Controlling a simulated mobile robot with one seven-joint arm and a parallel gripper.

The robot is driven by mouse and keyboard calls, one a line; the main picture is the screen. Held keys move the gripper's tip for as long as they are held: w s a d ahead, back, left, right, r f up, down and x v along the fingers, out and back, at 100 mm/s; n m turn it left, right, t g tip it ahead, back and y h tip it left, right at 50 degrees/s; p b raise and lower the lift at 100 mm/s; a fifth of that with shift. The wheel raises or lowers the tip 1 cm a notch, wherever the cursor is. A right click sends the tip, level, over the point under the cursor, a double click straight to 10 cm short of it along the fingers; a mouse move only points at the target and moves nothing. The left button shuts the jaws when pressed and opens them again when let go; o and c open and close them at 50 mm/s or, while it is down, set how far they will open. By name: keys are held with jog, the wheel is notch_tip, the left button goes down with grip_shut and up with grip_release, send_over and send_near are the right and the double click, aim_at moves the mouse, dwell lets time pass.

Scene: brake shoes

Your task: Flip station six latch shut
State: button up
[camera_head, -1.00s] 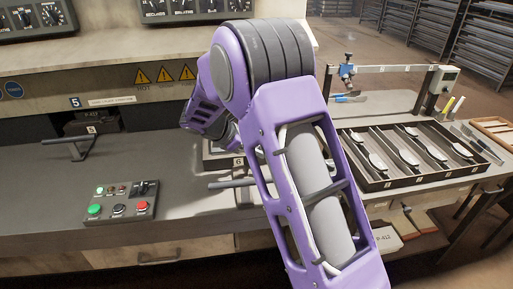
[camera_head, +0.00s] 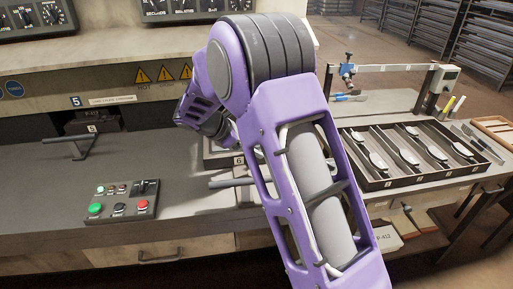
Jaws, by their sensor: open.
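Station six (camera_head: 239,161) is marked by a small "6" plate in the middle of the bench, and my purple arm covers much of it. A dark bar handle (camera_head: 228,183) sticks out to the left in front of that plate. I cannot make out the latch itself or tell whether it is open or shut. My arm reaches over the station from the right and bends down behind its elbow. My gripper is hidden behind my own arm.
Station five (camera_head: 91,128) with its bar handle (camera_head: 70,147) is at the left. A button panel (camera_head: 122,200) sits on the front of the bench. A divided tray (camera_head: 375,182) of brake shoes and a blue clamp stand (camera_head: 347,72) are at the right.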

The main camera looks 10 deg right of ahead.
jog(key=v, duration=1.5)
jog(key=shift+a+r+p, duration=0.15)
jog(key=shift+r+p, duration=0.05)
jog(key=shift+p, duration=0.2)
